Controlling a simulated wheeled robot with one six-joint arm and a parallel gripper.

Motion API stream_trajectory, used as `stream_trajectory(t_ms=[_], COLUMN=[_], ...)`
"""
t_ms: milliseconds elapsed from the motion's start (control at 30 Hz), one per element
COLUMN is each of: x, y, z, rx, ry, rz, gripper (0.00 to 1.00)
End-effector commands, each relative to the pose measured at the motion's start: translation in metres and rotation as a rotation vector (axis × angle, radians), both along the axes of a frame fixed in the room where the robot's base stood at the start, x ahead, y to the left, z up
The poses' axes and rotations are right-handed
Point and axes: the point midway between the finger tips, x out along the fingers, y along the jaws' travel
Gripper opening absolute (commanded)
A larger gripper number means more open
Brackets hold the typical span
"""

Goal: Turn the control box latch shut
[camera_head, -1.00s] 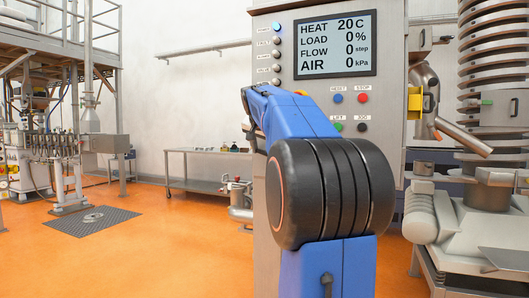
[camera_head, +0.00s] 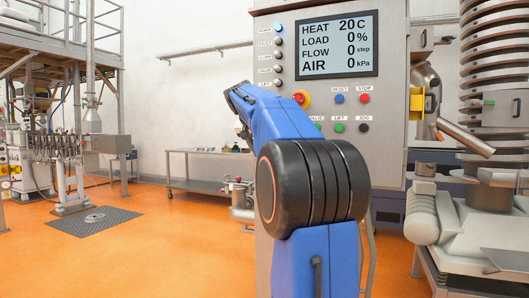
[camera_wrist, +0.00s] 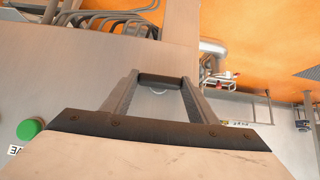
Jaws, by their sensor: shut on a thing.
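The control box (camera_head: 388,80) is a grey metal cabinet with a screen, buttons and a red knob on a yellow ring (camera_head: 301,99). A small pale round edge shows just behind the bar. How far the latch is turned cannot be told. In the head view, my blue arm hides the gripper and latch.
The green button (camera_wrist: 30,129) is close to my gripper in the wrist view. Grey cables (camera_wrist: 110,20) run along the box's edge. A metal bench (camera_head: 207,175) stands by the back wall. A ribbed column machine (camera_head: 489,130) stands right of the box. Orange floor at left is mostly open.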

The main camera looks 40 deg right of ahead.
Motion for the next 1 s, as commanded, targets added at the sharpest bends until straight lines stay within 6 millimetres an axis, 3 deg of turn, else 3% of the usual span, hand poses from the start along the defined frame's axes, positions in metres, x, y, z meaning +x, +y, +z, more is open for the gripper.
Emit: stream_trajectory(t_ms=[67,100,167,567,1000], x=[0.000,0.000,0.000,-0.001,-0.021], y=[0.000,0.000,0.000,0.005,0.057], z=[0.000,0.000,0.000,0.005,0.061], rx=[-0.001,-0.001,0.000,0.000,-0.001], ry=[0.000,0.000,0.001,-0.002,-0.003], rz=[0.001,0.001,0.001,0.001,0.004], gripper=[0.31,0.63,0.72,0.72,0.72])
